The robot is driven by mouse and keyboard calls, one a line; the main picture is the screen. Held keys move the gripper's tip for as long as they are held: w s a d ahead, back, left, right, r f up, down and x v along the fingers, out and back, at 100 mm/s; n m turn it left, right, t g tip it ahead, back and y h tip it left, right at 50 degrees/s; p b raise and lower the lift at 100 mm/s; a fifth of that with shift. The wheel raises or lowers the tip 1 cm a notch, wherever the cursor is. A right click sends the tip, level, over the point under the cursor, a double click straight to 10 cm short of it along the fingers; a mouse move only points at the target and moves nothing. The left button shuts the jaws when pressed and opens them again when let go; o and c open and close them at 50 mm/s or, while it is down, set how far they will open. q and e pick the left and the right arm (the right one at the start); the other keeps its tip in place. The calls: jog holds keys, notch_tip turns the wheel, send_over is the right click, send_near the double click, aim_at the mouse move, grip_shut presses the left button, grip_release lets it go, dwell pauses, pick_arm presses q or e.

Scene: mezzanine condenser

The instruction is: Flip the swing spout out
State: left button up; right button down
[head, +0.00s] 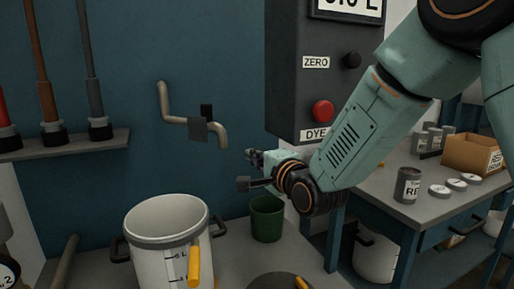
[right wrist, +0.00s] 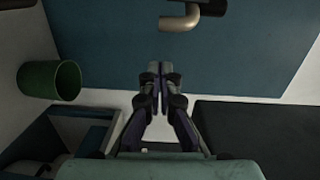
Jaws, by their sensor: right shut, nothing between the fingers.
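The swing spout (head: 217,130) is a beige bent pipe on the blue wall, with a dark block and upright tab at its middle. Its open end hangs down at the right side. Part of it shows at the top of the right wrist view (right wrist: 180,22), beyond my fingertips. My right gripper (head: 249,170) is below and to the right of the spout, apart from it. In the right wrist view its fingers (right wrist: 160,70) are together with nothing between them. My left gripper is not in view.
A white pot (head: 165,240) with a yellow handle stands below the spout. A green bucket (head: 267,219) is just below my right gripper. A dark control box (head: 325,80) with a red button hangs to the right. A bench (head: 385,190) with cans and a carton is further right.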

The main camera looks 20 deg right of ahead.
jog(key=w+a+r+b, duration=0.1)
jog(key=w+r+b, duration=0.1)
jog(key=w, duration=0.7)
jog(key=shift+w+a+t, duration=0.3)
jog(key=shift+w, duration=0.05)
jog(key=shift+w+f, duration=0.15)
jog(key=shift+a, duration=0.1)
